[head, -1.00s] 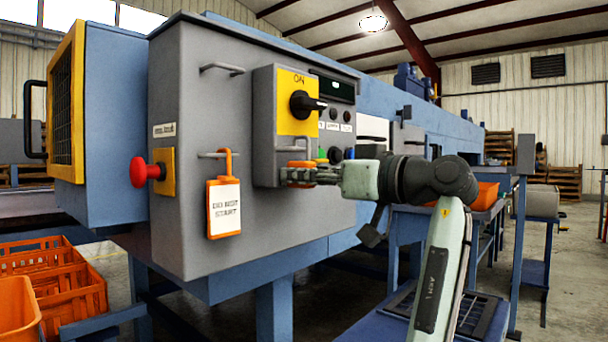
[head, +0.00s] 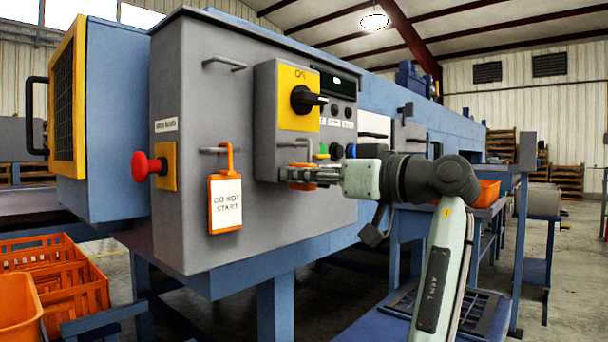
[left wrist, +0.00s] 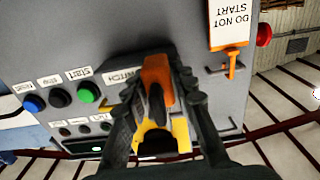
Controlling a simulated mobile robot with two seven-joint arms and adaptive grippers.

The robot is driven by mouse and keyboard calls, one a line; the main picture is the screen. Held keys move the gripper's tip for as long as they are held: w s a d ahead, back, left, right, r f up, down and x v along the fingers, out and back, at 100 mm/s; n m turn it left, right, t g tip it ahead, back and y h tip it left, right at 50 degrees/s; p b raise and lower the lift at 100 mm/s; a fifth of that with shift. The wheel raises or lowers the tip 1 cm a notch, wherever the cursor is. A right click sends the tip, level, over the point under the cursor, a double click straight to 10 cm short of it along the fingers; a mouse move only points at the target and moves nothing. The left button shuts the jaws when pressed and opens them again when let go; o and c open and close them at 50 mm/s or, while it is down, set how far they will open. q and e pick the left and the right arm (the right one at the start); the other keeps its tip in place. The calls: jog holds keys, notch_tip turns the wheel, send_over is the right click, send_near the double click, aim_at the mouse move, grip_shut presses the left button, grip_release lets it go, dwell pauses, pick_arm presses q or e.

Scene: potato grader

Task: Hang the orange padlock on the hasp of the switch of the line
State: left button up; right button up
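The orange padlock (left wrist: 157,78) is between the fingers of my left gripper (left wrist: 163,72) in the left wrist view. In the head view the left gripper (head: 314,175) is shut on the padlock (head: 301,185), at the lower front of the grey switch box. The switch (head: 303,99) is a black knob on a yellow plate marked ON, above the gripper. A grey bent bar (head: 296,144) shows just above the padlock; I cannot tell whether it is the hasp or the shackle, nor whether they are linked. My right gripper is not in view.
A DO NOT START tag (head: 226,203) hangs from a grey bar left of the gripper. A red stop button (head: 143,167) sticks out further left. Coloured buttons (head: 336,151) are close behind the gripper. Orange crates (head: 62,280) stand at lower left.

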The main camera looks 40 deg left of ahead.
pick_arm(q)
jog(key=o, duration=0.3)
jog(key=shift+o, duration=0.2)
jog(key=s+d, duration=0.1)
jog(key=d, duration=1.1)
